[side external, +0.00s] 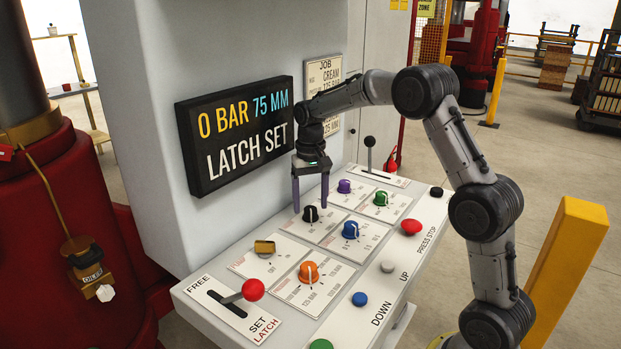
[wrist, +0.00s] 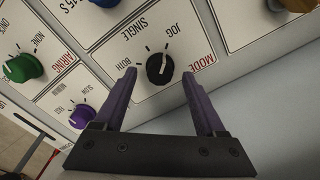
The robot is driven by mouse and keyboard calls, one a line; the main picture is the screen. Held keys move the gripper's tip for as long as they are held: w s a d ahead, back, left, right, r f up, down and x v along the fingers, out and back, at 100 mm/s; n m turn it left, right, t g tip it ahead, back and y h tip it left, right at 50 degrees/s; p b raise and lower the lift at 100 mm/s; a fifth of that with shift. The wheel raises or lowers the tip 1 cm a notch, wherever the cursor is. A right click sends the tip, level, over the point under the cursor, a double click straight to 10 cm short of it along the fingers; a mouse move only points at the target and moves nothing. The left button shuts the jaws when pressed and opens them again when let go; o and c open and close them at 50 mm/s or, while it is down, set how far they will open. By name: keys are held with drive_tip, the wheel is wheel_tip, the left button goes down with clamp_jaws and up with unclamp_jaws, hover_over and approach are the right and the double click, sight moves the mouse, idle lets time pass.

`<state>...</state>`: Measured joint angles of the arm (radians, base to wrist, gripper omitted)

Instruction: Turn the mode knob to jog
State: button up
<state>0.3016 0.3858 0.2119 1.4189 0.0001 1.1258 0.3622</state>
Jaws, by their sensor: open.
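The mode knob is black with a white pointer line. It shows in the wrist view (wrist: 160,68) on a white card marked MODE, SINGLE and JOG, and in the side external view (side external: 310,214) on the sloping panel. In the wrist view its line runs roughly up the picture, towards the ticks by SINGLE and JOG; I cannot tell exactly which mark it meets. My gripper (side external: 311,203) points down over the knob with its purple fingers apart. In the wrist view the fingertips (wrist: 159,73) lie on either side of the knob; contact is not visible.
Blue (side external: 350,230), green (side external: 380,199), purple (side external: 345,186) and orange (side external: 308,272) knobs stand close by. A red-tipped lever (side external: 253,289) and a black-tipped lever (side external: 369,142) rise from the panel. The display (side external: 238,133) reads 0 BAR 75 MM LATCH SET.

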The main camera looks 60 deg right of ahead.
sight(310, 208)
wheel_tip(310, 208, up, 13)
idle(0.3)
idle(0.4)
drive_tip(key=s+a+r+n+t, duration=0.3)
drive_tip(key=s+a+r, duration=0.65)
drive_tip(key=s, duration=0.45)
drive_tip(key=s+a+f+n+t, duration=0.1)
drive_tip(key=s+a+f+n, duration=0.1)
drive_tip(key=s+f, duration=0.5)
drive_tip(key=s+a+f+n+t, duration=0.1)
drive_tip(key=s+a+f+n, duration=0.1)
drive_tip(key=s+f, duration=0.5)
drive_tip(key=shift+s+a+n+t, duration=0.25)
drive_tip(key=shift+s+n+t, duration=0.05)
